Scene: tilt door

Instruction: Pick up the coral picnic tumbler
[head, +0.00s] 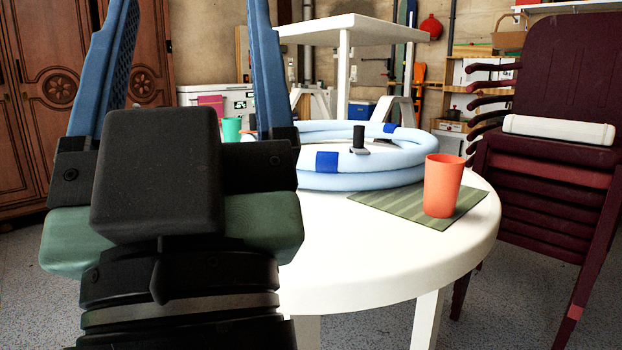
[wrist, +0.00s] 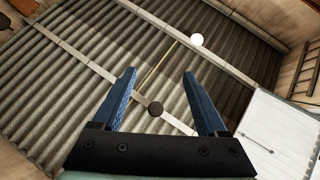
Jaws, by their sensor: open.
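The coral tumbler (head: 442,185) stands upright on a green striped mat (head: 380,207) near the right edge of the round white table (head: 350,265). My gripper (head: 195,30) is at the left of the head view, large and close to the camera, with its two blue fingers pointing up, apart and empty. It is well to the left of the tumbler and not touching it. In the wrist view my gripper (wrist: 161,85) is open, facing the corrugated ceiling; the tumbler does not show there.
A light blue inflatable ring (head: 375,172) lies behind the mat, with a small dark object (head: 358,138) inside it. A teal cup (head: 231,128) is partly behind my gripper. Stacked maroon chairs (head: 545,150) stand at the right. The table's front is bare.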

